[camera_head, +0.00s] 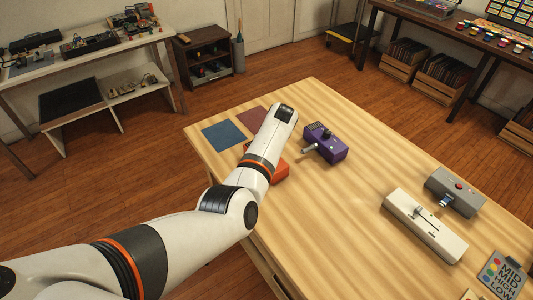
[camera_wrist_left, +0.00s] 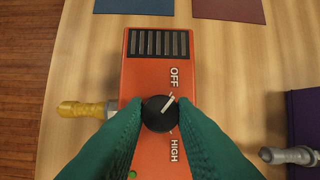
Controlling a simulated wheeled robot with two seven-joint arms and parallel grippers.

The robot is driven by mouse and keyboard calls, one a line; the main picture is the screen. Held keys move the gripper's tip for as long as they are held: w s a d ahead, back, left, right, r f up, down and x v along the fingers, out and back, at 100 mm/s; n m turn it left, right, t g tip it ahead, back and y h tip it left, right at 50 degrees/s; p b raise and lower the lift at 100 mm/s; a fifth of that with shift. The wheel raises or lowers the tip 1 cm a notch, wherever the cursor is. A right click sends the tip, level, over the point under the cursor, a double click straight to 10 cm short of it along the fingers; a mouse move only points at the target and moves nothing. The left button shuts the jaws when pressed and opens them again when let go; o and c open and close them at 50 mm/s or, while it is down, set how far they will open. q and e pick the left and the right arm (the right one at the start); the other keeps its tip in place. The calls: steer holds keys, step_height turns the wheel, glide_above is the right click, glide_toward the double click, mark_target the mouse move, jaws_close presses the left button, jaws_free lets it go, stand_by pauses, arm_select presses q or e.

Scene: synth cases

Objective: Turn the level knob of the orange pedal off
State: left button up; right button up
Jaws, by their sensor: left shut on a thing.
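The orange pedal (camera_head: 280,172) lies on the wooden table, partly hidden by my left arm in the head view. In the wrist view the pedal (camera_wrist_left: 145,80) shows a black slotted grille at its top. Its black round level knob (camera_wrist_left: 155,114) sits between the printed words OFF and HIGH. The knob's pale pointer line slants up and right, toward the OFF side. The green fingers of my left gripper (camera_wrist_left: 160,122) are shut on the knob, one on each side. In the head view my arm hides these fingers. My right gripper is not in view.
A gold plug (camera_wrist_left: 85,109) sticks out of the orange pedal's left side. A purple pedal (camera_head: 325,145) with a silver plug stands to the right. A blue mat (camera_head: 223,135) and a dark red mat (camera_head: 251,119) lie beyond. White (camera_head: 425,225) and grey (camera_head: 455,191) pedals stand further right.

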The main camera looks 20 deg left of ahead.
arm_select(q)
steer(key=shift+n+b, duration=0.6)
steer(key=shift+n, duration=0.1)
steer(key=o, duration=1)
steer(key=p+v, duration=1.2)
steer(key=p, duration=0.1)
steer(key=shift+w+d, duration=0.2)
steer(key=shift+w, duration=0.1)
